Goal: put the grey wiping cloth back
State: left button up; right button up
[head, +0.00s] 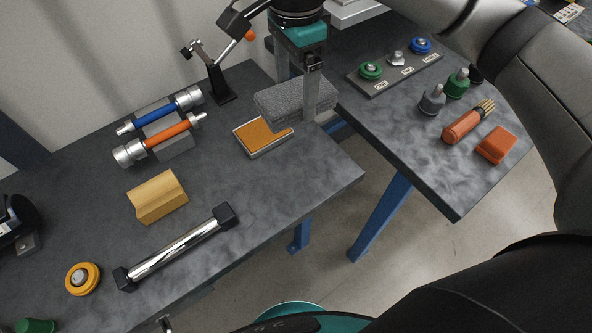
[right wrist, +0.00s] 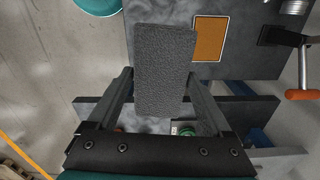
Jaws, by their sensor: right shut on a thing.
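The grey wiping cloth (head: 283,98) is a thick, textured grey block in the head view. My right gripper (head: 300,92) is shut on it, with one finger on its near side. In the right wrist view the cloth (right wrist: 165,65) sits between both fingers. A shallow tray with an orange surface and pale rim (head: 263,139) lies on the left bench, just below and left of the cloth in the head view. My left gripper is not in view.
A clamp stand with an orange knob (head: 222,85) stands behind the tray. Blue and orange cylinders (head: 160,130) rest on a holder to the left. A wooden block (head: 157,196) and chrome bar (head: 180,247) lie nearer. A gap separates the right bench (head: 420,150), which holds couplers.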

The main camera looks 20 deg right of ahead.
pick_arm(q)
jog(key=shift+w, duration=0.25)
pick_arm(e)
jog(key=shift+f, duration=0.4)
jog(key=b, duration=0.2)
send_over(296, 172)
notch_tip(296, 172, down, 15)
jog(key=shift+f, duration=0.1)
notch_tip(296, 172, down, 3)
jog(key=shift+r+b, duration=0.1)
jog(key=shift+b, duration=0.3)
jog(key=shift+f, duration=0.45)
pick_arm(q)
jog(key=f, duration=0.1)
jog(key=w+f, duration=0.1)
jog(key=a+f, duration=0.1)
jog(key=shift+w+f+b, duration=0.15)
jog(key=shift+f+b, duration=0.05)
jog(key=shift+b, duration=0.15)
pick_arm(e)
jog(key=shift+w+f, duration=0.1)
jog(key=shift+f, duration=0.15)
jog(key=o, duration=1.1)
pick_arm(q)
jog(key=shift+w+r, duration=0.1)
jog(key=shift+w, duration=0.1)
pick_arm(e)
jog(key=shift+o, duration=0.4)
